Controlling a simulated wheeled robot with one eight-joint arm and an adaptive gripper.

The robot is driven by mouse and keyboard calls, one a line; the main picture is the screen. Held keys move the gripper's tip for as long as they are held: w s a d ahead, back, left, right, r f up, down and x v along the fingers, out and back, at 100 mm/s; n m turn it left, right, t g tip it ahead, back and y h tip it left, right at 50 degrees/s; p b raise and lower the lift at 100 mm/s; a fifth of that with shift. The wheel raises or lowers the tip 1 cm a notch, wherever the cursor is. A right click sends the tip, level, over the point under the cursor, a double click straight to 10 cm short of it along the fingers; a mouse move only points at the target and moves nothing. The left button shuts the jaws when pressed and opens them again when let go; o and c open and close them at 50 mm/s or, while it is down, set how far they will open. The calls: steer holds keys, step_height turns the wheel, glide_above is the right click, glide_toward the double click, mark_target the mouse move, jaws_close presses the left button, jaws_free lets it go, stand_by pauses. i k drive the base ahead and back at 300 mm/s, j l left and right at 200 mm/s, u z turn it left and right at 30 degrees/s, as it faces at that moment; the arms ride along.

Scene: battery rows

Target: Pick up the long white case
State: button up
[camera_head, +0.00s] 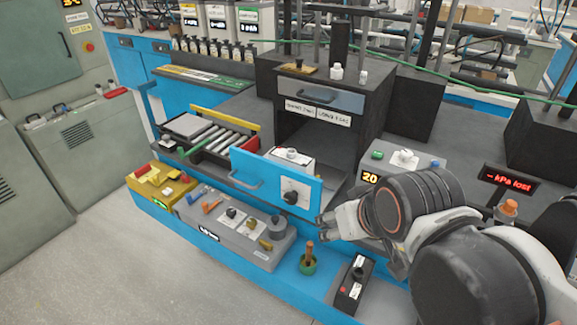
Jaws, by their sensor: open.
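I cannot make out a thing that is surely the long white case. A white box-like thing (292,157) shows behind the blue panel (278,178) at the front of the dark cabinet, and the panel hides its lower part. My gripper (326,217) is at the right of the blue panel, in front of the bench and pointing left. It looks small and partly turned away. I see nothing held in it, and its jaws are open.
The dark cabinet (376,110) has an open cavity behind the panel. A roller conveyor (209,138) lies to the left. A grey control box (225,218), a yellow box (158,185) and a black switch box (351,287) line the front ledge. Free floor (130,270) is at lower left.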

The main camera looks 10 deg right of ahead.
mark_target(309, 168)
steer(key=i+j+z, duration=0.15)
steer(key=i+j, duration=0.25)
steer(key=i+j+z, duration=0.15)
steer(key=i+j, duration=0.2)
steer(key=j, duration=0.2)
steer(key=j+z, duration=0.25)
steer(key=i+j+u, duration=0.2)
steer(key=i+l, duration=0.05)
